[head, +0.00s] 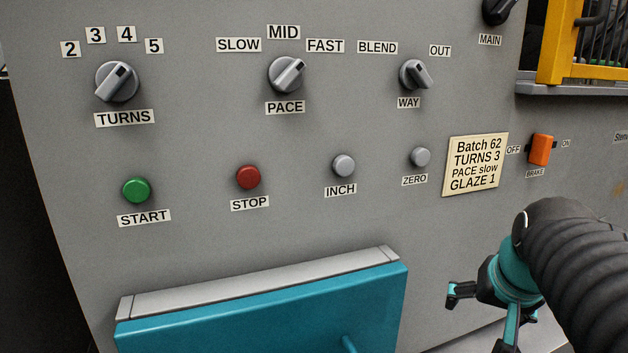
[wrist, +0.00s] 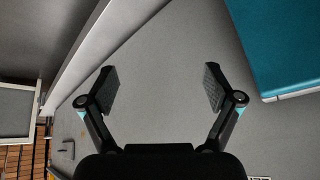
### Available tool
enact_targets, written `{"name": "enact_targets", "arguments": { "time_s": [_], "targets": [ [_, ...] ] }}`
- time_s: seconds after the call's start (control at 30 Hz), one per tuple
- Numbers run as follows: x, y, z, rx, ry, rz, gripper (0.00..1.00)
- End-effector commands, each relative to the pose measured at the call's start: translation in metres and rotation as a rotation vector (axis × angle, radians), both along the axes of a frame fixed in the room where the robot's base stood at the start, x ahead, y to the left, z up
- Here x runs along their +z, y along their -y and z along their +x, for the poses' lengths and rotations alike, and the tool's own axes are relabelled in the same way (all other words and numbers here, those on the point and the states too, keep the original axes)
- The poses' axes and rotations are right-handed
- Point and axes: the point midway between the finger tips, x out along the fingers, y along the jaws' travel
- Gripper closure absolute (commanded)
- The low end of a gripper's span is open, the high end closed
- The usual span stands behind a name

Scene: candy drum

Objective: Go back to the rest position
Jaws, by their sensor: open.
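My gripper (head: 482,318) is at the lower right of the head view, in front of the grey panel (head: 300,225), partly cut off by the bottom edge. It is open and empty. In the wrist view its two fingers (wrist: 162,88) stand wide apart with nothing between them. Behind them is a plain grey surface. In the head view it is below the batch card (head: 474,165) and right of the teal box (head: 265,320), apart from both. My ribbed dark arm covers the panel's lower right part.
The panel bears the TURNS knob (head: 117,82), PACE knob (head: 286,75), WAY knob (head: 415,75), green START button (head: 136,190), red STOP button (head: 247,177), grey INCH (head: 343,166) and ZERO (head: 420,157) buttons, and an orange BRAKE switch (head: 540,149). The teal box juts out below.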

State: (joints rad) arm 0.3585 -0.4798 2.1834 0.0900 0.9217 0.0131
Motion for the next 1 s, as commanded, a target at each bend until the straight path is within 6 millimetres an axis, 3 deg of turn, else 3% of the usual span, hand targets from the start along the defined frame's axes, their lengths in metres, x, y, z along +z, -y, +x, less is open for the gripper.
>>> {"name": "enact_targets", "arguments": {
  "time_s": [0.03, 0.2, 0.3, 0.57, 1.0],
  "targets": [
    [-0.020, -0.015, -0.015, 0.056, -0.027, -0.021, 0.10],
    [-0.074, -0.056, -0.063, 0.204, -0.094, -0.069, 0.10],
    [-0.088, -0.074, -0.081, 0.272, -0.099, -0.078, 0.10],
    [-0.077, -0.102, -0.088, 0.374, -0.040, -0.092, 0.10],
    [-0.077, -0.104, -0.088, 0.384, -0.041, -0.091, 0.10]
  ]
}}
